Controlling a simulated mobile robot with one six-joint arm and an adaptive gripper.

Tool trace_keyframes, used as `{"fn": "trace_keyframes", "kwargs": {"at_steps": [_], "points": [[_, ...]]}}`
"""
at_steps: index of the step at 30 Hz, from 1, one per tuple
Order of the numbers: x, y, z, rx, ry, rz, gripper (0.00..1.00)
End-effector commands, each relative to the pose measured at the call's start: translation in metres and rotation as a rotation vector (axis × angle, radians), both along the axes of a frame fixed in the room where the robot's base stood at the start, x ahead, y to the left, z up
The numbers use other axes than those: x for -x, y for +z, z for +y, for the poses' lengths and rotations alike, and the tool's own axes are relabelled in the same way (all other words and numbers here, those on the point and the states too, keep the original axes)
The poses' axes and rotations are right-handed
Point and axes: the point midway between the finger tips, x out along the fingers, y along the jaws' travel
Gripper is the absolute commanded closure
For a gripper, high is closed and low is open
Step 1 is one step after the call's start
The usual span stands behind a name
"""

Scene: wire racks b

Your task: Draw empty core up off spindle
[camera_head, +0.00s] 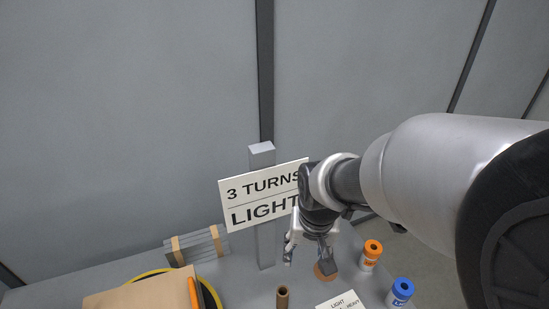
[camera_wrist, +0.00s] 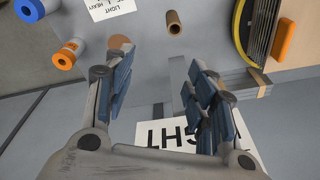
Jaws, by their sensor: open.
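A brown cardboard core (camera_head: 283,297) stands on the grey table at the bottom of the head view. In the wrist view the core (camera_wrist: 173,20) shows as a short hollow tube near the top; I cannot tell a spindle inside it. My gripper (camera_head: 307,258) is open and empty, beyond the core and a little to its right in the head view. In the wrist view my gripper (camera_wrist: 158,62) has its fingers spread wide, with the core apart from them. A flat tan disc (camera_head: 326,271) lies near my right finger and also shows in the wrist view (camera_wrist: 120,42).
A post carries a "3 TURNS LIGHT" sign (camera_head: 248,208) close behind my gripper. Left are a strapped grey bundle (camera_head: 197,247), a yellow-edged round item (camera_head: 212,296) and an orange bar (camera_head: 194,293).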

Motion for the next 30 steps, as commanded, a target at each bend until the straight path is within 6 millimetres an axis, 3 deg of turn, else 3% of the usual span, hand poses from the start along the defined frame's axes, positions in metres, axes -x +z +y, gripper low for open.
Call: {"fn": "trace_keyframes", "kwargs": {"at_steps": [3,9,12,20,30], "points": [[-0.018,-0.049,0.016,0.004,-0.018,0.068,0.49],[-0.032,-0.118,0.036,0.013,-0.052,0.133,0.49],[-0.034,-0.139,0.041,0.016,-0.061,0.151,0.49],[-0.034,-0.163,0.044,0.018,-0.068,0.161,0.49],[-0.033,-0.227,0.043,0.02,-0.068,0.163,0.49]]}}
